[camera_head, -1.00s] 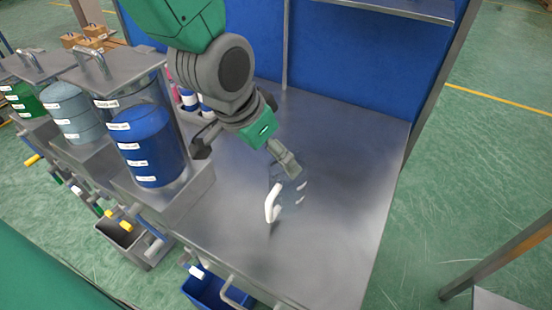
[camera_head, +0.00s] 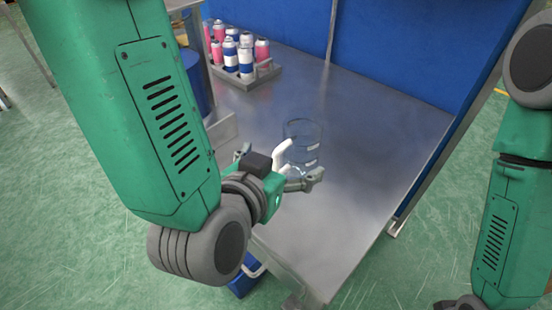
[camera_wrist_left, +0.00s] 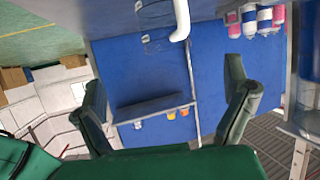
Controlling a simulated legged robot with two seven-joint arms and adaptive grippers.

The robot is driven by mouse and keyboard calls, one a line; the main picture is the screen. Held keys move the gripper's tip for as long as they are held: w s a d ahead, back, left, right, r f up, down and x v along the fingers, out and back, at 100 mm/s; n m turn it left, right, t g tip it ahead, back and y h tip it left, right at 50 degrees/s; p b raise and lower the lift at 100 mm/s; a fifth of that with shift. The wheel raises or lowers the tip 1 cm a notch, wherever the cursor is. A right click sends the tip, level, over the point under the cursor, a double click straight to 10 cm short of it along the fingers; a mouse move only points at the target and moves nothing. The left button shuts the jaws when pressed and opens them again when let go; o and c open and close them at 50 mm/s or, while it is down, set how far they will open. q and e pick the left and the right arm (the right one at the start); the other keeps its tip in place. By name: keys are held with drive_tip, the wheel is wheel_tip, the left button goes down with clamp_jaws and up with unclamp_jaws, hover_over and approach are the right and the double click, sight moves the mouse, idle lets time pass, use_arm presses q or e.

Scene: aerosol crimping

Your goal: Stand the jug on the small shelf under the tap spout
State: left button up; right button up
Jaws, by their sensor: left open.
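The clear jug (camera_head: 303,131) stands on the steel table in the head view. Its white handle (camera_head: 284,152) faces my left gripper (camera_head: 278,166). That gripper is open, its fingers spread on the near side of the jug by the handle. I cannot tell whether it touches. In the left wrist view the jug (camera_wrist_left: 155,38) and handle (camera_wrist_left: 181,18) show at the top edge, beyond the open fingers (camera_wrist_left: 165,98). A blue drum (camera_head: 198,82) is mostly hidden behind my left arm. The tap spout and small shelf cannot be made out. My right gripper is out of view.
A rack of pink and blue-white cans (camera_head: 238,52) stands at the table's back left. Blue panels (camera_head: 405,45) close off the back. The table right of the jug (camera_head: 375,165) is clear. A blue bin (camera_head: 243,286) sits below the near edge.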

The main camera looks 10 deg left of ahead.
sight(299, 143)
use_arm(q)
drive_tip(key=x, duration=0.7)
drive_tip(key=shift+w+a+f+b, duration=0.15)
drive_tip(key=shift+w+a+b, duration=0.1)
drive_tip(key=shift+w+b, duration=0.15)
drive_tip(key=shift+w+d+f, duration=0.15)
drive_tip(key=shift+w+d, duration=0.25)
drive_tip(key=x, duration=0.3)
drive_tip(key=a+x, duration=0.1)
drive_tip(key=x, duration=0.1)
drive_tip(key=shift+w+f+b, duration=0.1)
drive_tip(key=shift+b, duration=0.2)
drive_tip(key=shift+d, duration=0.15)
drive_tip(key=c, duration=1.3)
